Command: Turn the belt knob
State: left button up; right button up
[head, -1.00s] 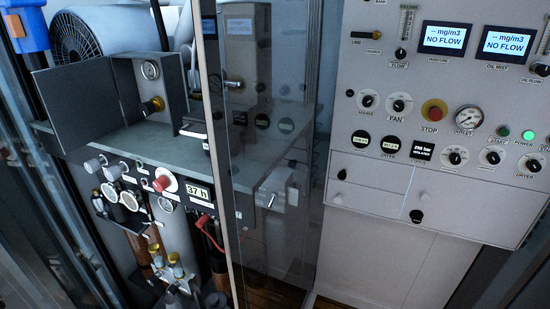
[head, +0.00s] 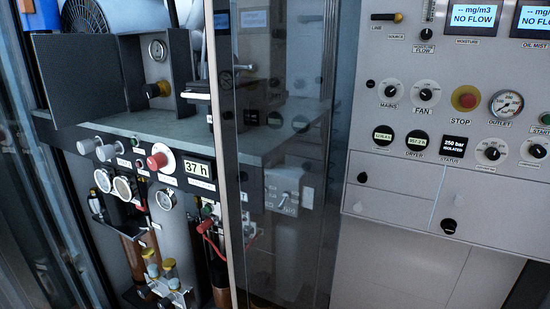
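Neither of my grippers is in view. No label reading "belt" can be made out, so I cannot tell which knob is the belt knob. On the right panel are the mains knob (head: 391,92), the fan knob (head: 425,95), and two lower knobs, one on the left (head: 491,154) and one on the right (head: 538,151). In the left machine bay, two pale round knobs, one outer (head: 87,146) and one inner (head: 107,152), stick out of a strip beside a red button (head: 158,160). A black and yellow knob (head: 158,89) sits under a small gauge (head: 157,50).
A clear door panel (head: 285,150) stands between the left bay and the right panel. A red stop button (head: 466,98), an outlet gauge (head: 507,103) and "NO FLOW" screens (head: 472,17) are on the panel. A "37 h" display (head: 199,169) is on the left strip.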

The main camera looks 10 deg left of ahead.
aim_at(152, 91)
jog(key=i+j+u, duration=0.1)
jog(key=j, duration=0.25)
jog(key=i+j+u, duration=0.15)
jog(key=j, duration=0.2)
jog(key=i+j+u, duration=0.1)
jog(key=j, duration=0.25)
jog(key=i+j+u, duration=0.1)
jog(key=i+j, duration=0.2)
